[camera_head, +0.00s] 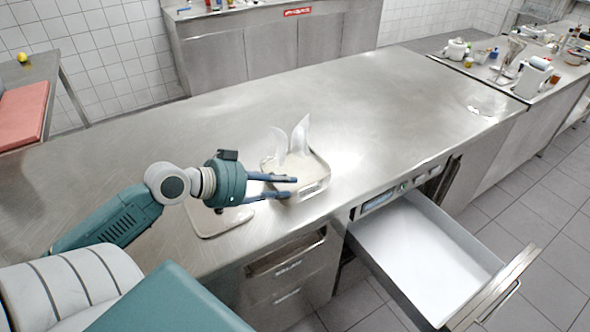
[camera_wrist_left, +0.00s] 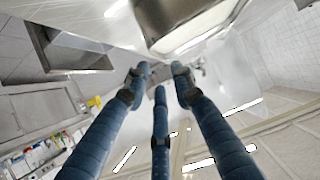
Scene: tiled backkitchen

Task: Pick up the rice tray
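The rice tray (camera_head: 322,185) is a shallow steel tray on the front part of the steel counter. It holds pale, rice-like contents, and two white upright pieces (camera_head: 301,135) stand in it. My left gripper (camera_head: 294,187) reaches in from the left, its blue fingers spread, at the tray's front left side. The fingers overlap the tray in the head view; contact cannot be told. In the left wrist view, the fingers (camera_wrist_left: 158,84) are apart with nothing between them, and a steel-rimmed tray shape (camera_wrist_left: 150,30) lies beyond their tips. My right gripper is not in view.
A flat steel plate (camera_head: 222,224) lies under my gripper near the counter's front edge. An open white drawer (camera_head: 420,255) juts out at the right front. The counter (camera_head: 390,105) is clear behind and right of the tray. Red boards (camera_head: 22,112) lie far left.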

